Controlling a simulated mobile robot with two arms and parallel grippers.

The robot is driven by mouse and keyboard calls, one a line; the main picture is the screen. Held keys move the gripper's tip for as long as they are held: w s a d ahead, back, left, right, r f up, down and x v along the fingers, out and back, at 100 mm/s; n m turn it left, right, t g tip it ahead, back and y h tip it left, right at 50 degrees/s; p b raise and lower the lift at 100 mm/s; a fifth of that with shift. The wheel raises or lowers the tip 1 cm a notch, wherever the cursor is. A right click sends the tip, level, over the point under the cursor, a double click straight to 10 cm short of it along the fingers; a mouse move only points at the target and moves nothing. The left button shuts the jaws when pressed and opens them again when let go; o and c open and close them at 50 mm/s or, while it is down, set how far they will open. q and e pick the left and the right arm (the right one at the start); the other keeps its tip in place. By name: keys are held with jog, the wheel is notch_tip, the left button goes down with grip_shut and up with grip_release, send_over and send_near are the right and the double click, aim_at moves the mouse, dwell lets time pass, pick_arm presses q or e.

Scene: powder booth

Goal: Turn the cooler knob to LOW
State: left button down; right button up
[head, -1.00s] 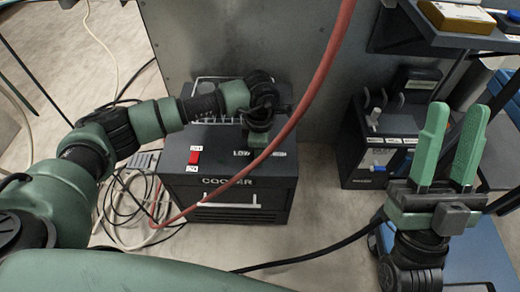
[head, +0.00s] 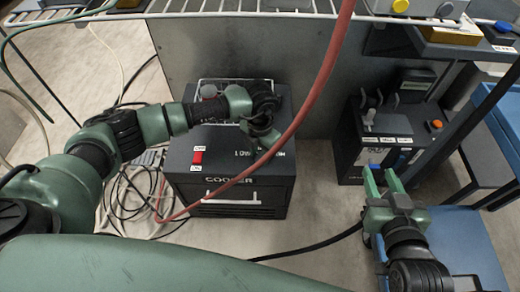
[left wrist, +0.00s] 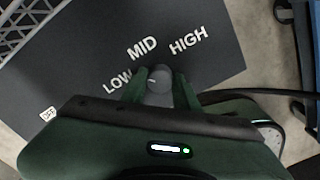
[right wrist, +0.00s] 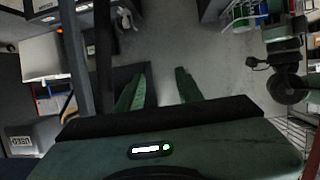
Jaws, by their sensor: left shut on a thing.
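The cooler (head: 236,183) is a dark box on the floor, with a red switch (head: 197,157) on its top. My left gripper (head: 262,138) is over the top's right part and hides the knob in the head view. In the left wrist view, the round grey knob (left wrist: 159,78) sits between the fingertips of my left gripper (left wrist: 160,90), which is shut on it. A small pale mark on the knob faces left, toward the LOW label (left wrist: 117,82). MID and HIGH are printed above it. My right gripper (head: 383,181) is open and empty, right of the cooler.
A red hose (head: 310,95) hangs in front of the cooler's right side. Cables (head: 130,195) lie on the floor at its left. A dark unit with an orange button (head: 436,124) and a shelf (head: 430,45) stand at the right. A grey metal panel (head: 310,60) is behind.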

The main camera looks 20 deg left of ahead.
aim_at(260, 156)
pick_arm(q)
jog(key=n+p, duration=0.1)
jog(key=n, duration=0.2)
jog(key=shift+p, duration=0.35)
jog(key=shift+n, duration=0.3)
pick_arm(e)
jog(key=s+d+f+g+h, duration=0.1)
jog(key=s+d+f+g, duration=0.2)
jog(key=s+f+g, duration=0.3)
jog(key=shift+s+f+h, duration=0.4)
jog(key=shift+s+f, duration=0.55)
jog(key=shift+f, duration=0.15)
jog(key=shift+d, duration=0.1)
pick_arm(q)
jog(key=c, duration=1.1)
grip_release()
jog(key=shift+o, duration=0.2)
jog(key=shift+r, duration=0.2)
notch_tip(260, 156, up, 6)
jog(key=shift+r+p, duration=0.15)
jog(key=shift+p, duration=0.85)
jog(key=shift+r, duration=0.6)
pick_arm(e)
jog(key=s+d+f+g+h, duration=0.1)
jog(key=s+g, duration=0.3)
jog(key=s, duration=0.4)
jog(key=shift+d+f+m, duration=0.3)
jog(key=shift+d+f, duration=0.25)
jog(key=shift+d, duration=0.2)
